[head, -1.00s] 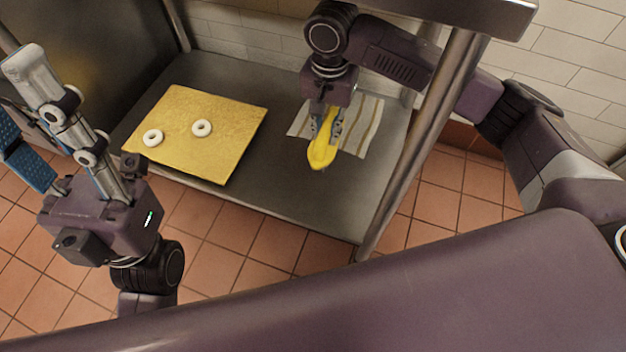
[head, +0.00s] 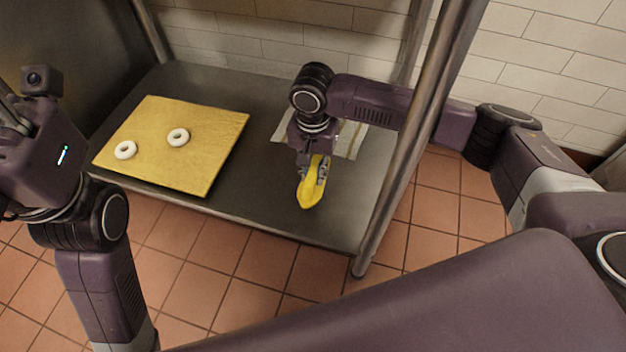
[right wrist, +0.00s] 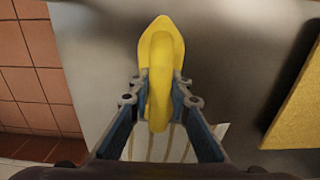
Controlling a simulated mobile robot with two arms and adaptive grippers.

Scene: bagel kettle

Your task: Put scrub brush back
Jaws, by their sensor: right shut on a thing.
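The yellow scrub brush (head: 310,188) is in my right gripper (head: 313,172), over the front right part of the grey metal shelf. The right wrist view shows the brush (right wrist: 160,60) with its yellow handle between the two fingers of the gripper (right wrist: 160,95). Its bristles are hidden, and I cannot tell whether it touches the shelf. A striped cloth (head: 352,140) lies behind the gripper, partly covered by my arm. My left arm is at the left edge of the head view, and its fingers are out of the picture.
A yellow board (head: 210,120) with two white bagels (head: 178,137) lies on the left of the metal shelf (head: 255,185). A metal post (head: 420,130) stands at the shelf's right front. Bare shelf lies between board and brush. White tiled wall is behind.

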